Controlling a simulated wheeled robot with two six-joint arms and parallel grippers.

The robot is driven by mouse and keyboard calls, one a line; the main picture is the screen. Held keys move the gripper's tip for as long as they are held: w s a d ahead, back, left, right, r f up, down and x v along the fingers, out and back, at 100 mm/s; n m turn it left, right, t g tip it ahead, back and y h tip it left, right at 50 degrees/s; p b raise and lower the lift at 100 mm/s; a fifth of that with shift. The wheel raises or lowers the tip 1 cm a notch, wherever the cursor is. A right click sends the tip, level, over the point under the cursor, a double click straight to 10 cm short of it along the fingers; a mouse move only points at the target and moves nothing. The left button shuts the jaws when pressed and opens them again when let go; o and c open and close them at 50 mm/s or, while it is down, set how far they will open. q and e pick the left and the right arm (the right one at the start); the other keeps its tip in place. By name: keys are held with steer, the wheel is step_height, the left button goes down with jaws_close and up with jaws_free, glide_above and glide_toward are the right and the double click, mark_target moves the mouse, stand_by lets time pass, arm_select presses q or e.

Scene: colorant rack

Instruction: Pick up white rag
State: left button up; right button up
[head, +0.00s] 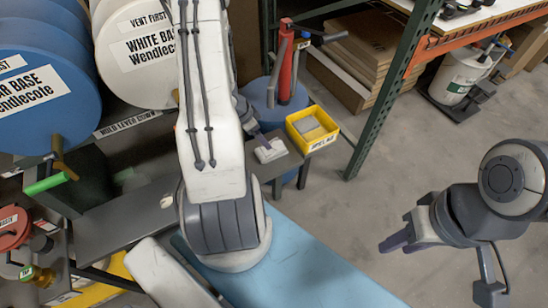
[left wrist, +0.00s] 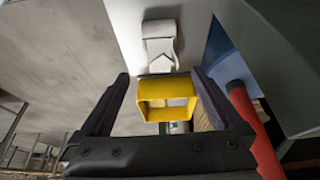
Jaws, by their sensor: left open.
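The white rag (head: 271,151) is a small folded cloth on the dark bench end, left of the yellow bin in the head view. In the left wrist view the rag (left wrist: 160,46) lies just beyond the fingertips, roughly centred between them. My left gripper (left wrist: 160,75) is open with nothing in its jaws. In the head view my left arm hides most of this gripper; a dark finger (head: 264,139) shows right by the rag. Contact cannot be told. My right gripper (head: 393,242) hangs over the floor at the right, far from the rag; its opening is unclear.
The yellow bin (head: 312,128) holds a grey block and stands beside the rag; it also shows in the left wrist view (left wrist: 165,112). A red cylinder (head: 286,67) stands behind. A green rack post (head: 391,85) rises at right. Large labelled drums (head: 35,95) fill the left.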

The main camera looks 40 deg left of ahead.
arm_select(q)
steer(key=b, duration=0.2)
glide_above(265, 152)
step_height(265, 152, down, 5)
steer(key=shift+r, duration=0.1)
steer(key=b+x, duration=0.2)
steer(key=x, duration=0.3)
steer(key=shift+w+b, duration=0.3)
steer(key=shift+b, duration=0.1)
steer(key=shift+w+f, duration=0.1)
steer(key=shift+f, duration=0.2)
steer(key=shift+r, duration=0.1)
steer(key=shift+f, duration=0.25)
steer(key=shift+c, duration=0.3)
steer(key=c, duration=1.2)
steer(key=shift+r, duration=0.1)
